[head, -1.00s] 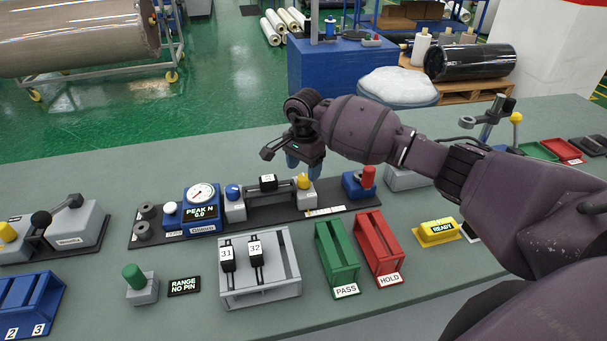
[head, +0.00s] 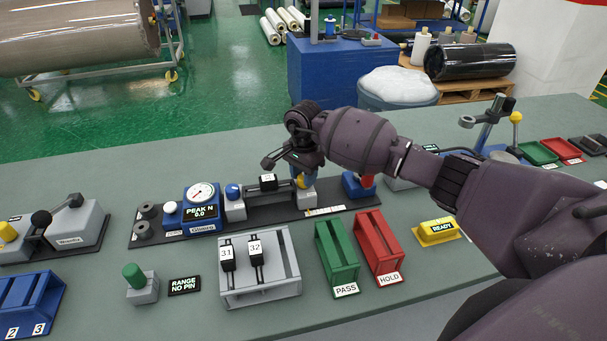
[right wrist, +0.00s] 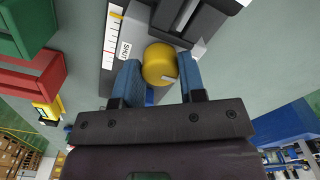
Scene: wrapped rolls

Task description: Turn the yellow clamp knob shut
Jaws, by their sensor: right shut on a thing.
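The yellow clamp knob (head: 305,182) sits on a grey block at the right part of the test fixture, partly hidden by my right gripper (head: 304,174) in the head view. In the right wrist view the round yellow knob (right wrist: 159,63) lies between the two blue fingers of my right gripper (right wrist: 161,72), which is shut on it from both sides. A pale mark shows on the knob's edge. A black sample piece (head: 268,183) lies in the fixture just left of the knob. My left gripper is not in view.
A gauge box (head: 202,207) reading PEAK N 0.0 and a blue knob (head: 233,191) stand left on the fixture. A red-topped blue block (head: 358,186) stands close on the right. The grey rack (head: 262,292), PASS tray (head: 338,262) and HOLD tray (head: 379,248) lie in front.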

